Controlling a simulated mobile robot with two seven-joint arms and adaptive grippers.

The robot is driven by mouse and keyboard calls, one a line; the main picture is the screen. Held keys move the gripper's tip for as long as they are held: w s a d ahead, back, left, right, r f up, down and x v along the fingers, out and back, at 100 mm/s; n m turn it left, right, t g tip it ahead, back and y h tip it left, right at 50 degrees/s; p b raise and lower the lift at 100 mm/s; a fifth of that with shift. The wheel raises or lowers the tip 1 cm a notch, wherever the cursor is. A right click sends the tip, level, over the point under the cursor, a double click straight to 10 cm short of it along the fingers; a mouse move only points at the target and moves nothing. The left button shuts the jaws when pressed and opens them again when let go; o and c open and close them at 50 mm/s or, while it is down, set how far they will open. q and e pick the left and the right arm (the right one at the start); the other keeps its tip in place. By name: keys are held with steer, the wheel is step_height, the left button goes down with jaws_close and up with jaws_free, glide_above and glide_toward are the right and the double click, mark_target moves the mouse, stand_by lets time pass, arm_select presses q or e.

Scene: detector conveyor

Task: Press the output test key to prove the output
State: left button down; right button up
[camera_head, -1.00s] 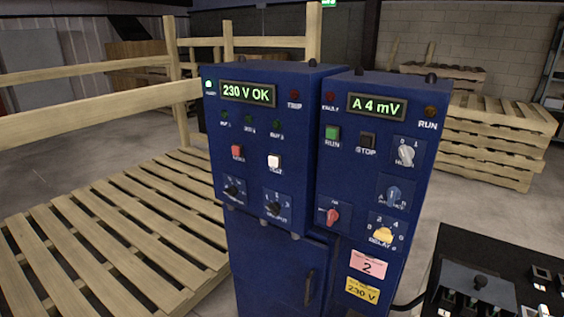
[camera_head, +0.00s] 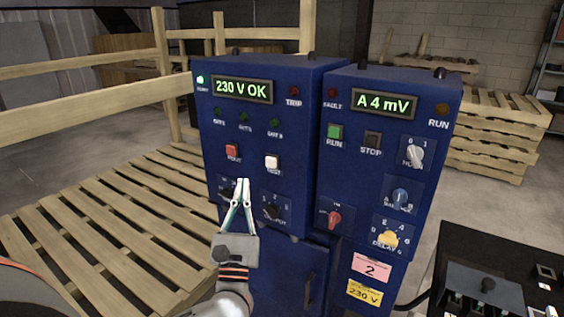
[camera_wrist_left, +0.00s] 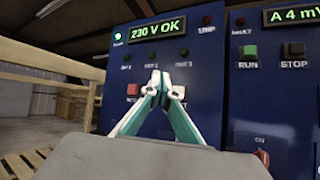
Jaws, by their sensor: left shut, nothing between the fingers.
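The output test key is likely the white key (camera_head: 272,162) labelled TEST on the left blue cabinet (camera_head: 212,130), right of a red key (camera_head: 232,151). The left display (camera_head: 243,89) reads "230 V OK", with a lit lamp (camera_head: 200,79) beside it. My left gripper (camera_head: 243,184) is shut and empty, in front of the cabinet, below and left of the white key in the head view. It partly hides the left lower knob. In the left wrist view its fingertips (camera_wrist_left: 160,75) meet, and the white key (camera_wrist_left: 179,92) shows partly behind the right finger. My right gripper is not in view.
The right cabinet's display (camera_head: 382,106) reads "A 4 mV"; below are a green RUN key (camera_head: 335,132), a dark STOP key (camera_head: 372,139) and several knobs. Wooden railings and slats (camera_head: 110,220) lie left. A black console (camera_head: 490,285) stands at the lower right.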

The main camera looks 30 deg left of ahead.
mark_target(271, 163)
arm_select(q)
steer(key=shift+w+a+r+n+y, duration=0.15)
steer(key=shift+w+a+n+y, duration=0.2)
steer(key=shift+n, duration=0.45)
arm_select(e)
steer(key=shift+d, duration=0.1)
arm_select(q)
steer(key=shift+s, duration=0.1)
steer(key=w+b, duration=0.2)
steer(key=w, duration=0.6)
steer(key=shift+w+d, duration=0.35)
steer(key=shift+w, duration=0.05)
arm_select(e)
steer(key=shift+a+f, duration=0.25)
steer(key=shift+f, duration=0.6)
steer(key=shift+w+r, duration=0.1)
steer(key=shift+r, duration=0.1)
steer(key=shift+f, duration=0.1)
